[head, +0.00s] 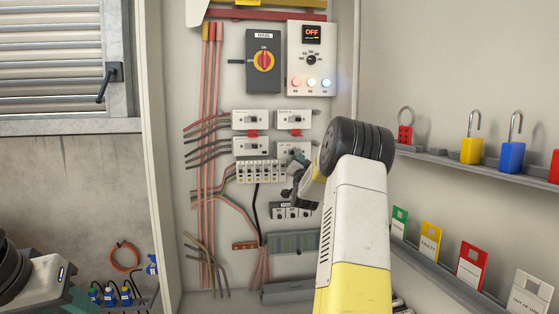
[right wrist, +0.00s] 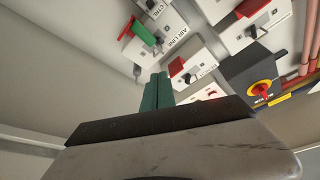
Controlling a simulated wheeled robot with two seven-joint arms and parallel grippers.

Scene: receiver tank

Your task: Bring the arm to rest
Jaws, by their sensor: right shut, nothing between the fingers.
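My right arm (head: 352,215) is raised in front of the open cabinet's panel. Its right gripper (head: 291,187) is partly hidden behind the wrist, in front of the lower breakers. In the right wrist view the green fingers (right wrist: 157,92) are together, with nothing visible between them. They point toward the breaker labelled AIR LINE (right wrist: 168,38), which has green and red parts on it. Whether they touch the panel cannot be told. My left arm (head: 38,278) is low at the left edge of the head view. A greenish part of its gripper (head: 76,300) shows at the bottom, mostly cut off.
The panel holds the MAIN switch (head: 263,61), an indicator box reading OFF (head: 311,58), breakers (head: 250,120) and cables (head: 212,160). On the right wall are a shelf with padlocks (head: 471,150) and a rack of tags (head: 430,240).

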